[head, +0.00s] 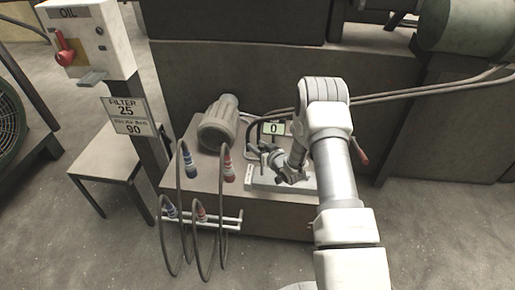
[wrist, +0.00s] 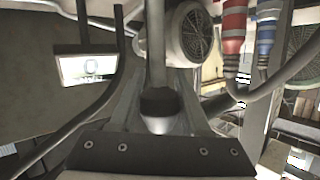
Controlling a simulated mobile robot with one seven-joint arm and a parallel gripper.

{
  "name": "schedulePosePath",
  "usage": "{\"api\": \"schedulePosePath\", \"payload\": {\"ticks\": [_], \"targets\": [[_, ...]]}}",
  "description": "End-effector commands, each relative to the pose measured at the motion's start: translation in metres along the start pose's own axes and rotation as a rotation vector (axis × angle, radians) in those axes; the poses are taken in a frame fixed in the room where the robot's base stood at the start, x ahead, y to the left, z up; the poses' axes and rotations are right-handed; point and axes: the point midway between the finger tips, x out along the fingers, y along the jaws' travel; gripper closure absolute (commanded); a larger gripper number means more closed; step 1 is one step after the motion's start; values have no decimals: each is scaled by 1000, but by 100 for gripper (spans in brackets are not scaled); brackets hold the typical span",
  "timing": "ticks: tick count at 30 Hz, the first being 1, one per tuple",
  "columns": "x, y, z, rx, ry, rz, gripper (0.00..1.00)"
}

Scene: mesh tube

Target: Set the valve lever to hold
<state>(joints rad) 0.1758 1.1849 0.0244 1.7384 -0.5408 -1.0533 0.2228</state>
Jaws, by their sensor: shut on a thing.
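My gripper (head: 275,160) is over the bench top in front of the small display, with the arm coming in from the lower right. In the wrist view a grey bar with a dark end (wrist: 157,100) and a pale tip runs between my two fingers, and the gripper is shut on it. It looks like the valve lever. In the head view my gripper and wrist largely hide the lever, and I cannot read any hold mark. The display (head: 274,129) reads 0; it also shows in the wrist view (wrist: 88,68).
A motor (head: 219,124) stands left on the bench (head: 265,212). Hoses with red (head: 228,168) and blue (head: 188,160) couplings hang at the bench's left front. An OIL box (head: 98,40) with a red lever and a sign (head: 128,115) stand left. A red handle (head: 358,151) shows beside my arm.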

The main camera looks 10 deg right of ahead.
Motion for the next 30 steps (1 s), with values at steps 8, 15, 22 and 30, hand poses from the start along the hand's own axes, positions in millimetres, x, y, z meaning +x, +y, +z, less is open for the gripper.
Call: {"api": "schedulePosePath", "payload": {"ticks": [8, 15, 22, 30], "targets": [[-1, 1, 5, 1, -9, 3, 100], [-1, 1, 4, 1, -6, 2, 24], [-1, 0, 2, 0, -4, 1, 24], [-31, 1, 0, 3, -5, 4, 24]]}}
